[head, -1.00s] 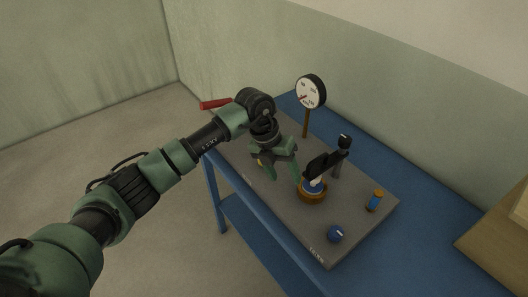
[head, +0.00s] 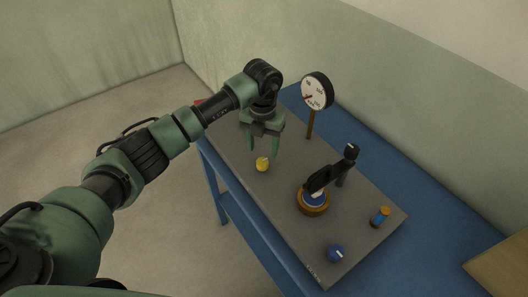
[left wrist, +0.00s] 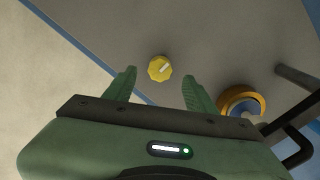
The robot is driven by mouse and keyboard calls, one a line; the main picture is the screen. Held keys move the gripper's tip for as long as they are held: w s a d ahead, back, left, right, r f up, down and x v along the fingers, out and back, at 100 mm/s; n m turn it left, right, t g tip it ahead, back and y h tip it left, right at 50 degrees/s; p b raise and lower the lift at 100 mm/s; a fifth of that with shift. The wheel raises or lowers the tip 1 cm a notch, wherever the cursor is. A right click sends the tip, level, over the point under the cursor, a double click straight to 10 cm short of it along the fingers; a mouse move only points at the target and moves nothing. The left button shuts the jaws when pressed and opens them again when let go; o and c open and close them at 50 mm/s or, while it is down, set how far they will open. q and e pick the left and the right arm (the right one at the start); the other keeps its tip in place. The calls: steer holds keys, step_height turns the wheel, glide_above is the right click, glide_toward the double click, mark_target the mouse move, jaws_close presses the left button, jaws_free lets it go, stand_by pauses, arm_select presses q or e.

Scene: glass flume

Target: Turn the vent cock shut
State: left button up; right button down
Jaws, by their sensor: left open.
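Nothing in view is labelled readably as the vent cock. A yellow knob (head: 262,164) with a pale pointer mark sits on the grey panel, near its left edge. It also shows in the left wrist view (left wrist: 159,69), between and just beyond my fingertips. My left gripper (head: 263,148) is open and empty, its fingers pointing down above the panel close to the knob. In the left wrist view both fingers of the left gripper (left wrist: 159,75) are apart, with no contact visible. A blue knob (head: 335,253) with a white mark sits at the panel's near corner. My right gripper is not seen.
A dial gauge (head: 317,91) stands on a post behind. A black lever (head: 322,178) rises over an orange ring base (head: 313,208). A small blue-and-orange fitting (head: 380,216) stands right. A red handle (head: 199,102) is partly behind my arm. The grey panel (head: 275,200) lies on a blue table.

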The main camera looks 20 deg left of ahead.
mark_target(262, 161)
arm_select(q)
step_height(262, 161, down, 4)
steer(key=shift+s+f+p, duration=0.15)
steer(key=shift+f+p, duration=0.05)
steer(key=shift+p, duration=0.35)
steer(key=shift+f, duration=0.25)
steer(key=c, duration=1.1)
jaws_close()
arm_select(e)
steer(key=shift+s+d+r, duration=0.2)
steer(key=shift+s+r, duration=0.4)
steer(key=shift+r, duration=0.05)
